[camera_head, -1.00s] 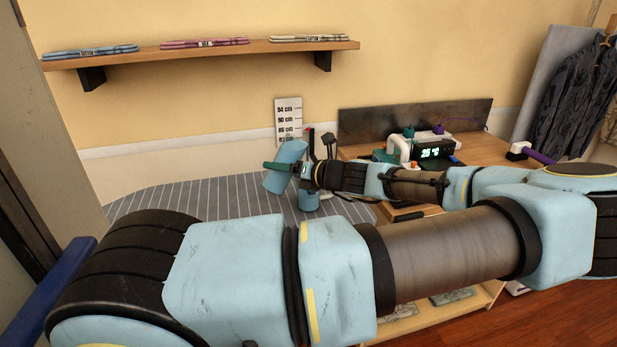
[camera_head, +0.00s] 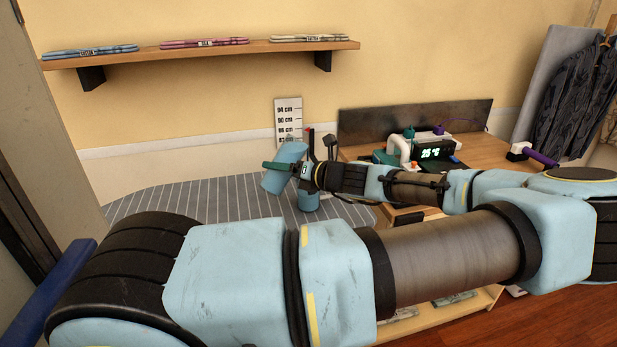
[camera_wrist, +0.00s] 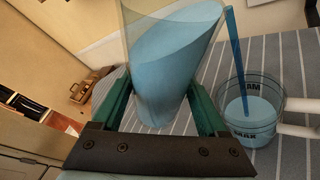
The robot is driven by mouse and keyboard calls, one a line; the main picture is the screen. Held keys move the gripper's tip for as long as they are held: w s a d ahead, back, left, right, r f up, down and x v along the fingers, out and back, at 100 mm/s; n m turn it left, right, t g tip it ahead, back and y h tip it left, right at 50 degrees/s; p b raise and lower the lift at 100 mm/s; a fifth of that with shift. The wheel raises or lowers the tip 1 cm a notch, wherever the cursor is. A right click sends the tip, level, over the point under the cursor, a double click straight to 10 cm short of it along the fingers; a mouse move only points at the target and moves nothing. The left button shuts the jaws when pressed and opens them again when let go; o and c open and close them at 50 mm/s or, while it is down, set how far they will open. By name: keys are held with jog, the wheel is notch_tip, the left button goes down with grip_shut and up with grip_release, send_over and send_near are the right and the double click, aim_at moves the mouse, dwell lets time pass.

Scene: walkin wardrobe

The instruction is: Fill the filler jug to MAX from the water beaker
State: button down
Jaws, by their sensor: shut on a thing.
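My gripper (camera_wrist: 160,105) is shut on the water beaker (camera_wrist: 175,62), a clear vessel with blue water, held tilted. A thin blue stream runs from the top of the wrist view down into the filler jug (camera_wrist: 262,141). The jug is clear, stands upright on the striped surface to the right of the beaker, and has pale handle bars at its right. It holds blue water; the surface is close to the MAX print, but I cannot tell the exact level. In the head view, the beaker (camera_head: 284,170) is tilted above and left of the jug (camera_head: 308,201).
The striped ironing surface (camera_head: 200,200) is mostly clear to the left. A wooden table (camera_head: 480,150) with a device reading 25 °C (camera_head: 434,154) stands at the right. A height chart (camera_head: 288,115) is behind the beaker. A shelf (camera_head: 200,53) with folded cloths is above.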

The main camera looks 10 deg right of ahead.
jog(key=shift+s+a+f+m+y+b, duration=0.15)
jog(key=shift+a+m+y+b, duration=0.1)
jog(key=shift+m+y+b, duration=0.45)
dwell(1.9)
jog(key=shift+s+a+f+m+b, duration=0.15)
jog(key=shift+f+m+b, duration=0.6)
jog(key=shift+b, duration=0.9)
dwell(1.2)
jog(key=shift+a+f+m+y+b, duration=0.15)
jog(key=shift+m+y+b, duration=0.25)
jog(key=shift+b, duration=0.4)
dwell(1.7)
